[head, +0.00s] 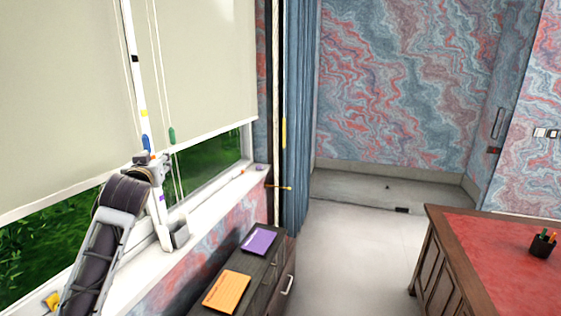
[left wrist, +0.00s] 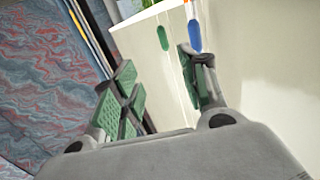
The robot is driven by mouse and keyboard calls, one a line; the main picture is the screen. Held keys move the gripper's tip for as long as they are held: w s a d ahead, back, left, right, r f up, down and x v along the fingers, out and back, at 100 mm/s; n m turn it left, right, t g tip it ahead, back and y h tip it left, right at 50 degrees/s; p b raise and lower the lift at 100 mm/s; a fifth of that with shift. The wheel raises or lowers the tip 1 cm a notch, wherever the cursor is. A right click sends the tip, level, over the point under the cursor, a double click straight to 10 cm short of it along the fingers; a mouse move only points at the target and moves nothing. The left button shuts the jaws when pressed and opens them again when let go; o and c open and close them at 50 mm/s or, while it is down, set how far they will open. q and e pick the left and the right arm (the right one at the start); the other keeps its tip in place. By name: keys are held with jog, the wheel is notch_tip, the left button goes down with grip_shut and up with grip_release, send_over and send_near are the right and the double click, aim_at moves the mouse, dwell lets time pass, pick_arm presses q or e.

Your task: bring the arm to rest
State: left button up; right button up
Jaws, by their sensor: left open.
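My left arm (head: 90,245) reaches up from the lower left in the head view, in front of the window. My left gripper (head: 151,159) is at its end, near the window frame and just below the hanging cord pulls. The left wrist view shows the two green-padded fingers of this gripper (left wrist: 155,66) spread apart with nothing between the pads. Behind the fingers are a green cord pull (left wrist: 162,38) and a blue cord pull (left wrist: 195,36), against the pale blind (left wrist: 265,65). My right gripper is not in view.
The window sill (head: 205,215) runs below the arm. A dark cabinet (head: 268,280) carries an orange book (head: 227,291) and a purple book (head: 259,241). A blue curtain (head: 297,130) hangs beyond. A red-topped desk (head: 490,260) with a pen cup (head: 542,245) is right; floor between is clear.

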pick_arm(q)
jog(key=s+d+f+m+g+h, duration=0.1)
jog(key=s+d+f+g, duration=0.2)
jog(key=f, duration=0.7)
jog(key=s+d+f+m+g+h, duration=0.1)
jog(key=s+d+f, duration=0.1)
jog(key=s+f, duration=0.5)
jog(key=s+d+f+m+g+h, duration=0.1)
jog(key=s+d+f+g, duration=0.15)
jog(key=f, duration=0.95)
jog(key=s+d+f+m+g+h, duration=0.1)
jog(key=s+d+f+g, duration=0.2)
jog(key=s+f, duration=0.7)
jog(key=s+d+f+m+g, duration=0.1)
jog(key=s+d+f+g, duration=0.45)
jog(key=s, duration=0.95)
jog(key=s+a+f, duration=0.1)
jog(key=s+f, duration=0.1)
jog(key=f, duration=1.6)
jog(key=s+a+f, duration=0.1)
jog(key=f, duration=1.6)
jog(key=s+a+f, duration=0.2)
jog(key=s+f, duration=0.7)
jog(key=s, duration=0.2)
jog(key=s+a+f+g, duration=0.1)
jog(key=s+a+f, duration=0.1)
jog(key=s+f, duration=0.8)
jog(key=shift+s+a, duration=0.15)
jog(key=shift+s, duration=0.3)
